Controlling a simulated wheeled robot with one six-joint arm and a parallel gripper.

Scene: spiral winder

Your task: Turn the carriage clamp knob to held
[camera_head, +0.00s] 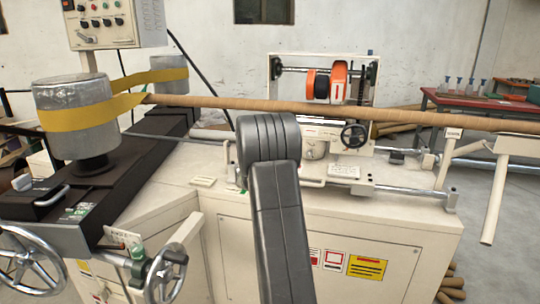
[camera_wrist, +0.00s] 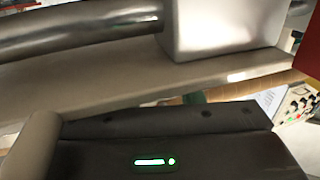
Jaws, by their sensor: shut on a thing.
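The carriage (camera_head: 318,140) of the winder sits behind my dark arm in the head view, on a rail below the long brown tube (camera_head: 400,117). My arm covers its left part. In the wrist view the dark body of my gripper (camera_wrist: 150,150), with a green light, fills the bottom, close under a pale machine part with a metal bar (camera_wrist: 90,25) and a pale block (camera_wrist: 220,28). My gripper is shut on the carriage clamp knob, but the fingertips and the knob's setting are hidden. In the head view my gripper is hidden behind my arm.
Yellow belt (camera_head: 75,115) wraps grey drums at the left. A black handwheel (camera_head: 354,135) is on the carriage, and larger handwheels (camera_head: 165,275) stand front left. A control panel (camera_head: 100,22) is at the top left. A red bench (camera_head: 480,103) is at the right.

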